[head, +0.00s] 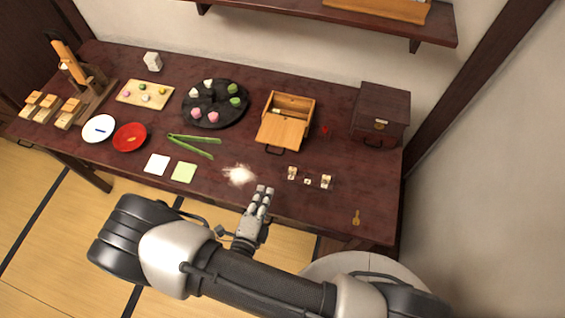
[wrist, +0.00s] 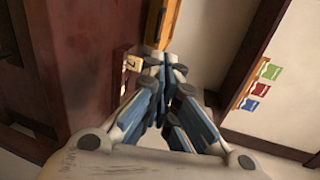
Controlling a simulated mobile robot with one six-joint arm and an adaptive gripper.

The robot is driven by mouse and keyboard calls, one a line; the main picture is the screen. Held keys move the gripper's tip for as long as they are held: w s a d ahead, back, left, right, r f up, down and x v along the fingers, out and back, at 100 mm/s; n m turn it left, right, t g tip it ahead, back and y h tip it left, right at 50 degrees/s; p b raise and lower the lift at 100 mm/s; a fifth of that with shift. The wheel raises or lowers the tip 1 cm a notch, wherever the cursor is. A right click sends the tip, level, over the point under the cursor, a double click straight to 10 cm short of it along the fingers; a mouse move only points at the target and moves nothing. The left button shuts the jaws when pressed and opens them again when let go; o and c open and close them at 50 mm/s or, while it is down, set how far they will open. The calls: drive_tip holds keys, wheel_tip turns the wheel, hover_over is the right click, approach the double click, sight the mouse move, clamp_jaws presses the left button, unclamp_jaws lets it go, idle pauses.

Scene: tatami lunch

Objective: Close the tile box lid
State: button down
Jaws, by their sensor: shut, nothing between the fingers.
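The light wooden box (head: 293,99), which I take for the tile box, stands toward the back right of the dark table in the head view. A small pale thing shows inside, too small to make out. My gripper (head: 265,190) is at the table's front edge, nearer than the box and apart from it. Its fingers are shut and empty.
A dark chest (head: 381,118) stands right of the box. Small tiles (head: 308,179) and a pale powder patch (head: 239,174) lie near my gripper. Green tongs (head: 191,143) and a black round tray (head: 214,103) are left of the box. A shelf (head: 335,14) hangs above.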

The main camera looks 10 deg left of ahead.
drive_tip(key=shift+s+f+n, duration=0.1)
drive_tip(key=shift+f+n, duration=0.2)
drive_tip(key=shift+w+f, duration=0.15)
drive_tip(key=shift+w, duration=0.1)
drive_tip(key=b+x, duration=0.3)
drive_tip(key=x, duration=1)
drive_tip(key=shift+w+a+b, duration=0.15)
drive_tip(key=shift+b, duration=0.2)
